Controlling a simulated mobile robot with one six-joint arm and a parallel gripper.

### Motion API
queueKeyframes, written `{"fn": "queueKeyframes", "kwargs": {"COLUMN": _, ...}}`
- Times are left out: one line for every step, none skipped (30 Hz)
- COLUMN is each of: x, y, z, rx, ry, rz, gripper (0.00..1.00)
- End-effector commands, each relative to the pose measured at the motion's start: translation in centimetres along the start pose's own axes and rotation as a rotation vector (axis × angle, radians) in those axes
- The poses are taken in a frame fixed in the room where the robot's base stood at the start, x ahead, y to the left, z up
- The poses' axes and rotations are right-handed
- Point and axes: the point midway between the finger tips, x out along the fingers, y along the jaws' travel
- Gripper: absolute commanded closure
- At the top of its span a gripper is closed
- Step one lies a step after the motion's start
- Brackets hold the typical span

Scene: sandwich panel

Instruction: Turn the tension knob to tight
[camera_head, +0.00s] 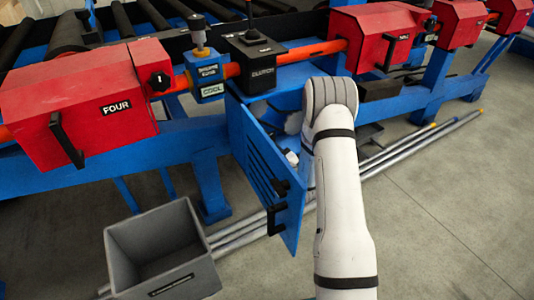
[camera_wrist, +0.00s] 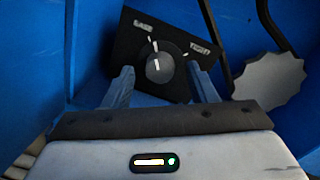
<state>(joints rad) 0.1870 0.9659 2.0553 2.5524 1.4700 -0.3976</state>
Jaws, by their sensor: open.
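The tension knob (camera_wrist: 160,68) is a round grey knob on a tilted black plate (camera_wrist: 126,55) in the wrist view. The plate has a white label at its upper left, which seems to read EASE, and a TIGHT label at its right. White tick marks stand near both labels. The knob's white line points up, nearer the left label than TIGHT. My gripper (camera_wrist: 161,72) is open, one finger on each side of the knob, with gaps seeming to show between. In the head view, the knob and fingertips are hidden inside the blue frame behind my arm.
In the wrist view, a grey scalloped wheel (camera_wrist: 268,80) and a black bar (camera_wrist: 268,22) are right of the plate, with blue walls around. In the head view, an open slotted blue door (camera_head: 262,170) stands left of my arm. A grey bin (camera_head: 128,262) stands on the floor.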

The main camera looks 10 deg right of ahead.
Motion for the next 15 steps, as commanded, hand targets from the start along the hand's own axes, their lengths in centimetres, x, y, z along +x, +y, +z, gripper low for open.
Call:
{"fn": "queueKeyframes", "kwargs": {"x": 0.46, "y": 0.04, "z": -0.02, "rx": -0.001, "ry": -0.002, "rz": 0.000, "gripper": 0.48}}
{"fn": "queueKeyframes", "kwargs": {"x": 0.63, "y": 0.02, "z": 0.01, "rx": -0.001, "ry": -0.002, "rz": -0.001, "gripper": 0.48}}
{"fn": "queueKeyframes", "kwargs": {"x": 0.78, "y": 0.01, "z": 0.03, "rx": -0.001, "ry": -0.002, "rz": -0.001, "gripper": 0.48}}
{"fn": "queueKeyframes", "kwargs": {"x": 0.85, "y": 0.01, "z": 0.04, "rx": -0.001, "ry": -0.001, "rz": -0.001, "gripper": 0.48}}
{"fn": "queueKeyframes", "kwargs": {"x": 0.90, "y": -0.01, "z": 0.05, "rx": -0.001, "ry": -0.001, "rz": -0.001, "gripper": 0.48}}
{"fn": "queueKeyframes", "kwargs": {"x": 0.92, "y": -0.02, "z": 0.05, "rx": 0.000, "ry": -0.001, "rz": -0.001, "gripper": 0.48}}
{"fn": "queueKeyframes", "kwargs": {"x": 0.92, "y": -0.03, "z": 0.05, "rx": 0.000, "ry": 0.000, "rz": -0.001, "gripper": 0.48}}
{"fn": "queueKeyframes", "kwargs": {"x": 0.91, "y": -0.04, "z": 0.05, "rx": 0.000, "ry": 0.000, "rz": -0.001, "gripper": 0.48}}
{"fn": "queueKeyframes", "kwargs": {"x": 0.90, "y": -0.05, "z": 0.05, "rx": 0.000, "ry": 0.000, "rz": -0.001, "gripper": 0.48}}
{"fn": "queueKeyframes", "kwargs": {"x": 0.90, "y": -0.05, "z": 0.05, "rx": 0.000, "ry": 0.000, "rz": -0.001, "gripper": 0.48}}
{"fn": "queueKeyframes", "kwargs": {"x": 0.89, "y": -0.06, "z": 0.04, "rx": 0.000, "ry": 0.000, "rz": -0.001, "gripper": 0.48}}
{"fn": "queueKeyframes", "kwargs": {"x": 0.88, "y": -0.06, "z": 0.04, "rx": 0.000, "ry": 0.000, "rz": -0.001, "gripper": 0.51}}
{"fn": "queueKeyframes", "kwargs": {"x": 0.88, "y": -0.07, "z": 0.04, "rx": 0.000, "ry": 0.000, "rz": -0.001, "gripper": 0.53}}
{"fn": "queueKeyframes", "kwargs": {"x": 0.87, "y": -0.07, "z": 0.03, "rx": 0.000, "ry": 0.000, "rz": -0.001, "gripper": 0.56}}
{"fn": "queueKeyframes", "kwargs": {"x": 0.87, "y": -0.07, "z": 0.03, "rx": 0.000, "ry": 0.000, "rz": -0.002, "gripper": 0.59}}
